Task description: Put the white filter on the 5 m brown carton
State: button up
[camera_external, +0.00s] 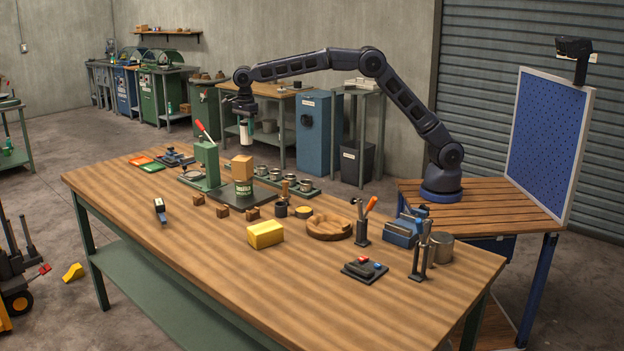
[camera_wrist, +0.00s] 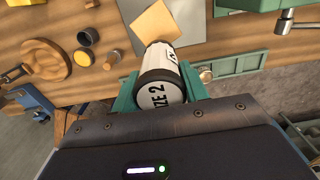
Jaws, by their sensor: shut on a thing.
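The white filter (camera_external: 245,134), a white cylinder with dark ends, hangs below my gripper (camera_external: 245,119) over the far part of the bench. In the wrist view the white filter (camera_wrist: 167,62) shows lettering reading "ZE 2" and sits between the green jaws of my gripper (camera_wrist: 160,90), which are shut on it. A brown carton (camera_external: 242,167) rests on a green-and-white can (camera_external: 244,187). The filter is above the carton and apart from it. A tan carton top (camera_wrist: 153,24) shows beyond the filter in the wrist view; its label is not readable.
A green press (camera_external: 207,165) with a red-handled lever stands left of the carton. A green rack (camera_external: 285,180) with several metal cups lies behind and right. Small brown blocks (camera_external: 222,211) and a yellow block (camera_external: 265,235) lie nearer. The bench's front left (camera_external: 200,265) is clear.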

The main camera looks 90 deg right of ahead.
aim_at(246, 137)
jog(key=shift+f, duration=2.05)
jog(key=o, duration=1)
jog(key=shift+f, duration=0.15)
